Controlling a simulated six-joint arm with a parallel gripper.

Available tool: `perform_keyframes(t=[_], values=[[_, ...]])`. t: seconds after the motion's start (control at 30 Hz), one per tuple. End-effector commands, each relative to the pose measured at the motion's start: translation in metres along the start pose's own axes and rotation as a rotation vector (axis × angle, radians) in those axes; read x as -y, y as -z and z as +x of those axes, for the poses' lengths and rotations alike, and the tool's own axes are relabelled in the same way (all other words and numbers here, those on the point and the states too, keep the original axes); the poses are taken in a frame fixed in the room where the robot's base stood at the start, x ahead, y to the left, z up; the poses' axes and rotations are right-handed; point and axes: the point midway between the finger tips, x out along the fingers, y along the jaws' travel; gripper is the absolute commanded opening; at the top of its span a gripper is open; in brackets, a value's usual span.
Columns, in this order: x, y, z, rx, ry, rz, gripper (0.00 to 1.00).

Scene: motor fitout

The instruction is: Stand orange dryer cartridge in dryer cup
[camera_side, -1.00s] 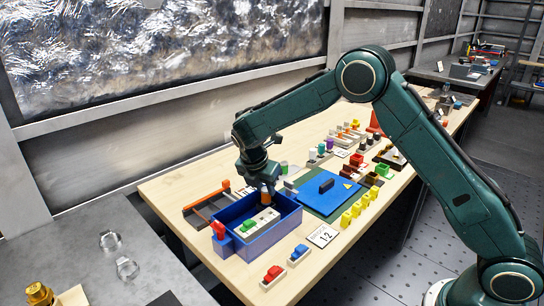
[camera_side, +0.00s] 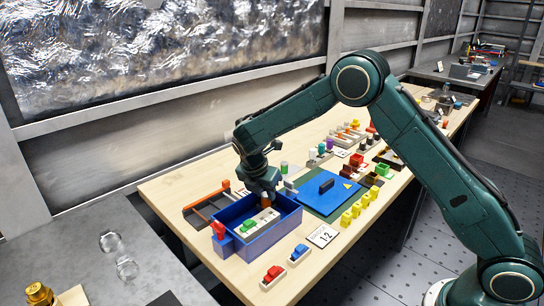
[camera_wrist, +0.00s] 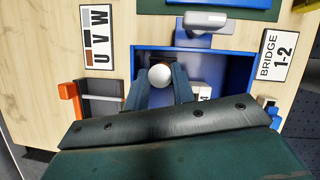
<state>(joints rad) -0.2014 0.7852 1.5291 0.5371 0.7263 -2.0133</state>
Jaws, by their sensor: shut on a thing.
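My gripper (camera_side: 265,192) is over the blue open box (camera_side: 285,227), with its fingers pointing down. It is shut on the dryer cartridge, whose orange side (camera_side: 266,202) shows just below the fingers in the side view. In the wrist view, a round white top (camera_wrist: 159,75) shows between the two fingers; I take it for the cartridge's end. The cartridge is upright or nearly so, at the far part of the box. I cannot make out the dryer cup; the fingers and box wall hide the cartridge's lower end.
A pale block with a green part (camera_side: 248,226) lies in the box. A red part (camera_side: 218,229) is at its left corner. An orange-ended lever (camera_side: 225,185) lies left of the box. A blue plate (camera_side: 327,193) and several yellow parts are to the right.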

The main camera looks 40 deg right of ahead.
Motion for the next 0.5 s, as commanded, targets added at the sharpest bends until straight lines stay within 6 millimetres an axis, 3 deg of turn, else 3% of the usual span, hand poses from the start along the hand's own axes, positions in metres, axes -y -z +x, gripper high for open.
perform_keyframes(t=[0.37,0.4,0.5], values=[[0.0,0.0024,0.006,0.0,0.0,0.001,0.03],[0.0,0.0022,0.0056,0.0,-0.001,0.001,0.33],[-0.0003,0.0022,0.0056,0.0,-0.001,0.0,0.5]])
